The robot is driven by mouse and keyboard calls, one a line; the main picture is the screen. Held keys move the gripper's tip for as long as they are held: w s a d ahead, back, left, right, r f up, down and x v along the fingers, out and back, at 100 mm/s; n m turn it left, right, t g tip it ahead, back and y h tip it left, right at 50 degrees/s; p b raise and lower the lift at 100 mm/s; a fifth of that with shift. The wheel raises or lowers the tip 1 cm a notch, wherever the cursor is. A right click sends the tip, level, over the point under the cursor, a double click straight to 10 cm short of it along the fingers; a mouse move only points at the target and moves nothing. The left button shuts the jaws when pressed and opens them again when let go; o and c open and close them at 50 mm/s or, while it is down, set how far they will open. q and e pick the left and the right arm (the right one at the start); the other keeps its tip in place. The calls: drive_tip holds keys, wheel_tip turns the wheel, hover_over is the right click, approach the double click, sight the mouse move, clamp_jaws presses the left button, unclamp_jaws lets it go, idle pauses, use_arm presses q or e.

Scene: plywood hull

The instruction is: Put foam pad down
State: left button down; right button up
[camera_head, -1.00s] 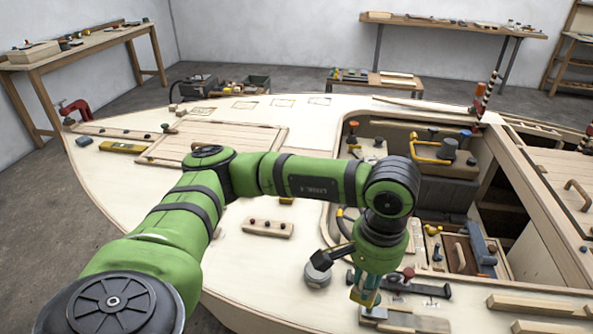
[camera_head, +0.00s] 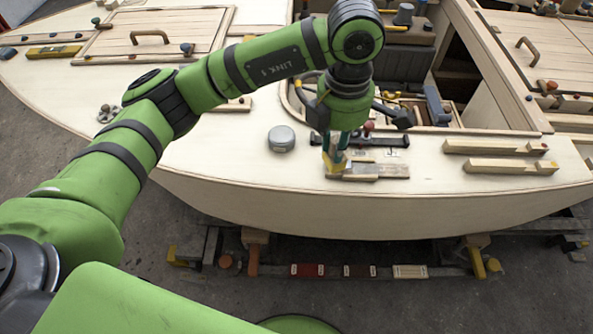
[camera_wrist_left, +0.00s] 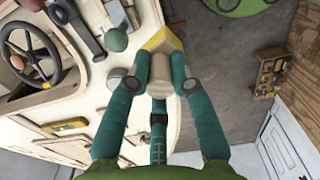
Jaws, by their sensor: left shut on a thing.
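My left gripper (camera_head: 339,150) points down at the near edge of the pale plywood hull deck (camera_head: 230,165). In the left wrist view its teal fingers (camera_wrist_left: 160,72) are shut around a tan, rounded piece. A yellow piece (camera_wrist_left: 163,40) shows just past the fingertips, and a yellow bit (camera_head: 335,164) shows under them in the head view. I take this held thing for the foam pad, but its full shape is hidden by the fingers. Its lower edge is close to the deck; whether it touches I cannot tell. My right gripper is out of view.
Thin wooden blocks (camera_head: 375,173) lie just right of the fingertips, with a black bar (camera_head: 378,140) behind. A grey round knob (camera_head: 281,138) stands left. Wooden strips (camera_head: 500,147) lie farther right. The deck edge drops off in front. Bare deck lies to the left.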

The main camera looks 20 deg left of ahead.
use_arm(q)
drive_tip(key=d+n, duration=0.2)
drive_tip(key=n, duration=0.1)
drive_tip(key=shift+f, duration=0.1)
drive_tip(key=shift+w+a+f+n, duration=0.1)
drive_tip(key=shift+w+a+n, duration=0.05)
drive_tip(key=shift+n, duration=0.45)
drive_tip(key=w+a+f+p, duration=0.1)
drive_tip(key=a+f, duration=0.2)
drive_tip(key=w+a+f+p, duration=0.1)
drive_tip(key=a+f+p, duration=0.1)
drive_tip(key=a+f, duration=0.2)
drive_tip(key=w+a+f+p, duration=0.1)
drive_tip(key=a+f, duration=0.2)
drive_tip(key=shift+w+a+f, duration=0.2)
drive_tip(key=shift+w+f, duration=0.05)
drive_tip(key=shift+w, duration=0.05)
drive_tip(key=shift+f, duration=0.3)
drive_tip(key=c, duration=1.1)
unclamp_jaws()
